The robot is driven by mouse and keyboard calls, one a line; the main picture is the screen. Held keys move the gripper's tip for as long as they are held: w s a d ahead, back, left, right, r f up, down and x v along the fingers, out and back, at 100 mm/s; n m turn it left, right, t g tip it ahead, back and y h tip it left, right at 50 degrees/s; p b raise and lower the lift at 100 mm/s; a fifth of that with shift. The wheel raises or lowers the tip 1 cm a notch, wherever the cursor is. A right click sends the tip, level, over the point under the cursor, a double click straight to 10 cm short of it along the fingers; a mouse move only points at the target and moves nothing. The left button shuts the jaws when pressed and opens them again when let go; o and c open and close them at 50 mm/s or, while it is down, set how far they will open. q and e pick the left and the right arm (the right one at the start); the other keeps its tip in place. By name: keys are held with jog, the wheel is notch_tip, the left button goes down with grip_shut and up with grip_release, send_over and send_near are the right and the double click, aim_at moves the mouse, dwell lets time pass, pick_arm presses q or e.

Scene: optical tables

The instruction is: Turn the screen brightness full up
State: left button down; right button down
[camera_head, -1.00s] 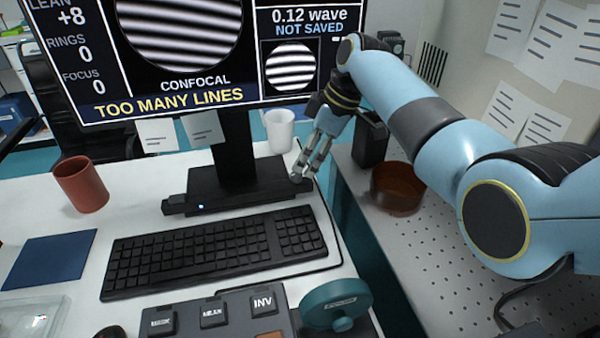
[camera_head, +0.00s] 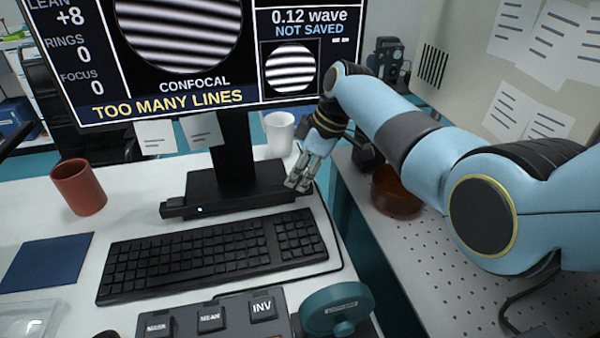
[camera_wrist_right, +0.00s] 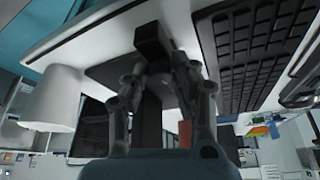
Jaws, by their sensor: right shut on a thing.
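The screen (camera_head: 180,97) stands at the back on a black stand (camera_head: 238,155) and is lit, with striped images and "TOO MANY LINES" on it. A low black bar (camera_head: 235,203) lies at the foot of the stand, with a small blue light and a block at its left end. My right gripper (camera_head: 298,184) is shut at the right end of this bar. The fingers hide what is between them. In the right wrist view, the fingers (camera_wrist_right: 158,72) are close together and a black block (camera_wrist_right: 151,38) shows beyond them. My left gripper is not in view.
A black keyboard (camera_head: 215,253) lies in front of the bar. A white cup (camera_head: 280,133) stands behind the gripper, a red-brown mug (camera_head: 78,187) at left. A key panel (camera_head: 213,318) and a teal knob (camera_head: 337,308) are at the front. A brown bowl (camera_head: 397,190) stands at right.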

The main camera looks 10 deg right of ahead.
jog(key=shift+s+r+m+p, duration=0.1)
jog(key=shift+r+m+p, duration=0.15)
jog(key=shift+m+p, duration=0.45)
jog(key=shift+f+t+p, duration=0.2)
jog(key=shift+t+p, duration=0.1)
jog(key=shift+p, duration=0.05)
jog(key=c, duration=1.1)
grip_release()
jog(key=v, duration=1.2)
jog(key=shift+a, duration=0.1)
jog(key=shift+f, duration=0.1)
